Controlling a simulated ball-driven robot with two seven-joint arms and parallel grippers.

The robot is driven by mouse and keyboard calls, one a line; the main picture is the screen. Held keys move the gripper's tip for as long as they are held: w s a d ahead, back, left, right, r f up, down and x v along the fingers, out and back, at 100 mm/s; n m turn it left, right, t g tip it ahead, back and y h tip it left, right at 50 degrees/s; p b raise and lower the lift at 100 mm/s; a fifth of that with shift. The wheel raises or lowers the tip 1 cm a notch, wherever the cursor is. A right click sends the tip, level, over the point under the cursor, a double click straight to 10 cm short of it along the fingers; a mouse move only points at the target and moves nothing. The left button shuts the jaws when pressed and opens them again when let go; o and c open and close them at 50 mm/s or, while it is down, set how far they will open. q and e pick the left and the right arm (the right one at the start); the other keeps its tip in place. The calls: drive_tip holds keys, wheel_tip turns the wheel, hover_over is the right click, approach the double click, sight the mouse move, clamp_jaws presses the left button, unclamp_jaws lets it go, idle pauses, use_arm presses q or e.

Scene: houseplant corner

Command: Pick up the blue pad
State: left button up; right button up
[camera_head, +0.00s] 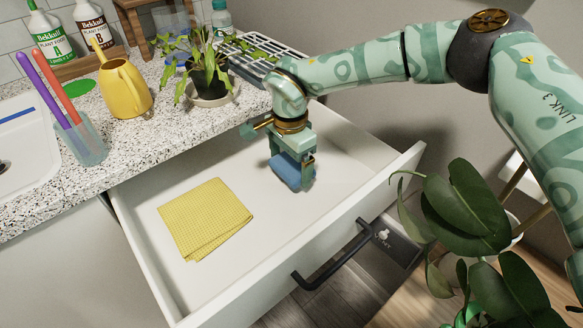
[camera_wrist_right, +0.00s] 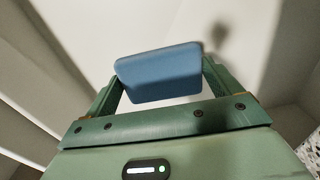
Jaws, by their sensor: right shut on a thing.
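The blue pad (camera_head: 287,171) is held between the fingers of my right gripper (camera_head: 293,168), inside the open white drawer (camera_head: 200,290). In the right wrist view the pad (camera_wrist_right: 160,73) sits between the two green fingers of my right gripper (camera_wrist_right: 160,85), with the pale drawer surface behind it. The gripper is shut on the pad. I cannot tell whether the pad touches the drawer floor. My left gripper is not in view.
A folded yellow cloth (camera_head: 205,218) lies in the drawer, left of my right gripper. The counter above holds a yellow watering can (camera_head: 124,88), a potted plant (camera_head: 211,75) and a cup (camera_head: 84,141) of tools. A leafy plant (camera_head: 463,215) stands right of the drawer.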

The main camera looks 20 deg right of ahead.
use_arm(q)
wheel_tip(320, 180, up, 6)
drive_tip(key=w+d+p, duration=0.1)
drive_tip(key=p, duration=0.5)
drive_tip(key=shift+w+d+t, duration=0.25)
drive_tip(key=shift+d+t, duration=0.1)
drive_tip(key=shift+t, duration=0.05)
use_arm(e)
drive_tip(key=s+a+r, duration=0.8)
drive_tip(key=s+r, duration=0.1)
drive_tip(key=s, duration=0.2)
drive_tip(key=shift+a+r, duration=0.25)
